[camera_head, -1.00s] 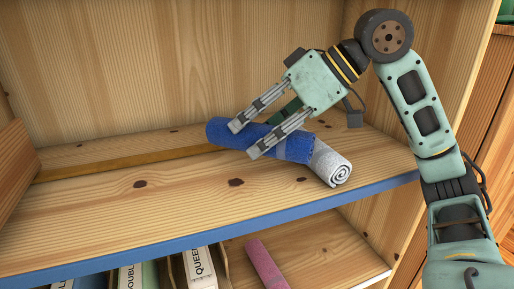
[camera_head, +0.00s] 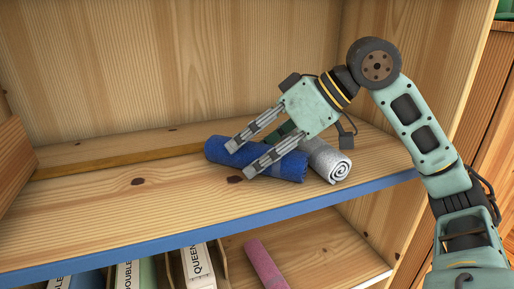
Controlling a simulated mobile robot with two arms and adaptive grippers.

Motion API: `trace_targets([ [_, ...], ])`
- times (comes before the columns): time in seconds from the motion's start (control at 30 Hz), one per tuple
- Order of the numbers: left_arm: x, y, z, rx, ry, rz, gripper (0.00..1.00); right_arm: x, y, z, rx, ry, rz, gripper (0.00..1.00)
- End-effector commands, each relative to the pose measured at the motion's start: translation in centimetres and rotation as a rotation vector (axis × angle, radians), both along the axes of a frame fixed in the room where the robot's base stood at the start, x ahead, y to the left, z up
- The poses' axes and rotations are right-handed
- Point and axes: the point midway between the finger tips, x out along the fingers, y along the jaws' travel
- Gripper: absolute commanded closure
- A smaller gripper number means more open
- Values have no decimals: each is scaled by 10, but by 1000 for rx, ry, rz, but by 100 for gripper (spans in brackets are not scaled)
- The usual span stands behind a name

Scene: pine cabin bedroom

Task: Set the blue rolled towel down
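The blue rolled towel (camera_head: 219,152) lies nearly flat at the shelf's surface, its right end close beside the grey rolled towel (camera_head: 328,161). Whether a small gap remains under it, I cannot tell. My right gripper (camera_head: 239,161) reaches down from the upper right with its two fingers on either side of the blue towel, shut on it. The fingers cover part of the towel's middle. The pine shelf (camera_head: 100,218) with its blue front edge bears the grey towel. My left gripper is not in view.
Bare shelf lies to the left and in front of the towels. A wooden panel (camera_head: 14,160) stands at the left, and a side wall (camera_head: 425,70) at the right. On the lower shelf are a pink roll (camera_head: 266,265) and upright labelled dividers (camera_head: 199,268).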

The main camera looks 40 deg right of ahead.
Motion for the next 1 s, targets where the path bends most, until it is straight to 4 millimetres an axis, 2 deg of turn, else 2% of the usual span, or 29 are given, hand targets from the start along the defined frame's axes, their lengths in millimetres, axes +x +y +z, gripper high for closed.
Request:
trace_targets([
  [0.13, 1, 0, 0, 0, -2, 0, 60, 0, 0, 0, 0, 0, 0, 37],
  [0.53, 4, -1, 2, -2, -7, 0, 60, -2, -3, 7, 0, -1, -1, 37],
  [1.0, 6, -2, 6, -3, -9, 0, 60, -50, -49, 72, 1, -2, -2, 37],
])
